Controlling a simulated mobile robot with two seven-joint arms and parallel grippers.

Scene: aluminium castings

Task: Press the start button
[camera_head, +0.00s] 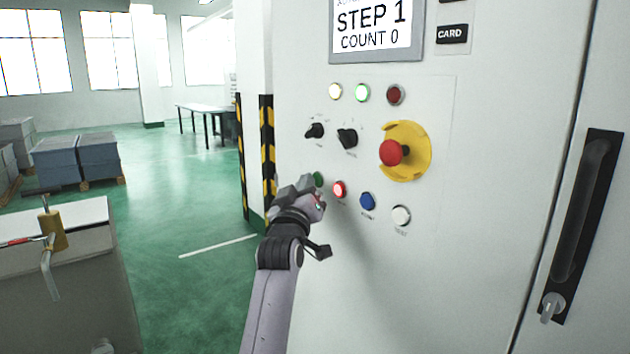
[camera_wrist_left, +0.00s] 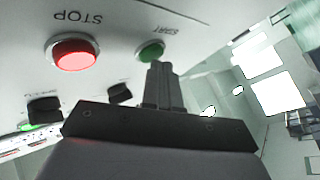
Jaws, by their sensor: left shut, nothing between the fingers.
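The green start button (camera_head: 318,179) is at the left end of the lower button row on the light cabinet panel. In the left wrist view the start button (camera_wrist_left: 150,52) shows beside an upside-down START label, just beyond the fingertips. My left gripper (camera_head: 316,196) is at the panel, just below and left of the green button. In the left wrist view its fingers (camera_wrist_left: 159,68) are shut together and empty, and they overlap the button's lower edge. I cannot tell whether they touch it. My right gripper is not in view.
The red stop button (camera_head: 339,189) is just right of the green one; blue (camera_head: 367,201) and white (camera_head: 401,215) buttons follow. Black selector knobs (camera_head: 347,138) and a red emergency stop (camera_head: 391,152) on yellow sit above. A striped post (camera_head: 267,150) stands left of the panel.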

